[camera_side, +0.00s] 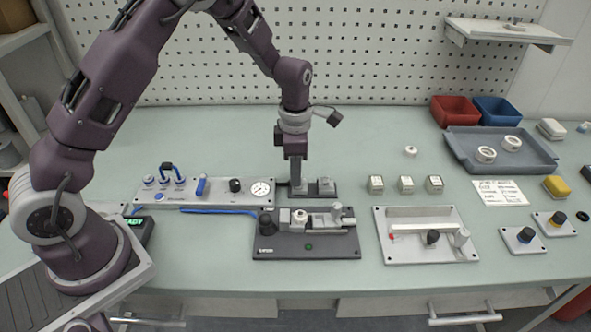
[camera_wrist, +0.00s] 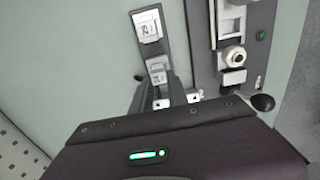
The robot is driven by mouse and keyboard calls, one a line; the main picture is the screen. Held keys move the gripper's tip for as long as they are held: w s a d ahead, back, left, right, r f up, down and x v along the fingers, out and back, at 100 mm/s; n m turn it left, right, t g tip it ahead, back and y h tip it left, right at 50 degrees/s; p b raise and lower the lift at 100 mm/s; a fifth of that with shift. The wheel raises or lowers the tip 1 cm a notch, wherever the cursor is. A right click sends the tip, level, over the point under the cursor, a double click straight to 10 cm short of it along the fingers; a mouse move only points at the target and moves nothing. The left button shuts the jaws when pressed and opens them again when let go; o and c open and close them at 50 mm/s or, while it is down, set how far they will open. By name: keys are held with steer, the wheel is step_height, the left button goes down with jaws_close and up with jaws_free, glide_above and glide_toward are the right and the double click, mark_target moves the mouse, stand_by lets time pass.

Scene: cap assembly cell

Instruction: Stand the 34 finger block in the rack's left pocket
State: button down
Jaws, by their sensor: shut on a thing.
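The rack (camera_side: 313,195) is a small dark base left of the table's middle, behind the black fixture. My gripper (camera_side: 297,185) points straight down at the rack's left end. In the wrist view, its fingers (camera_wrist: 158,88) are shut on a pale grey finger block (camera_wrist: 157,68), whose label I cannot read. That block is upright at the rack's left pocket; its foot is hidden, so I cannot tell if it is fully seated. Another grey finger block (camera_side: 326,184) stands in the rack's right pocket; it also shows in the wrist view (camera_wrist: 148,27), with a numbered label.
The black fixture (camera_side: 262,245) with a clamp lies just in front. A panel with a gauge (camera_side: 260,188) is close on the left. A light plate (camera_side: 400,253) lies at front right.

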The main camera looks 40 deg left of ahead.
steer(key=shift+f, duration=0.6)
stand_by(0.3)
steer(key=c, duration=1.2)
jaws_free()
steer(key=shift+m, duration=0.5)
steer(key=r, duration=0.9)
steer(key=shift+s+r, duration=0.1)
steer(key=shift+s, duration=0.25)
steer(key=s+d+r+m+t+h, duration=0.1)
steer(key=s+r+m+t, duration=0.2)
steer(key=s+r+m, duration=1.3)
steer(key=s+m+t+y, duration=0.1)
steer(key=s+m+t, duration=0.1)
steer(key=s+m, duration=0.8)
steer(key=shift+s+f+t, duration=0.3)
steer(key=shift+s+f, duration=0.1)
steer(key=shift+s, duration=0.2)
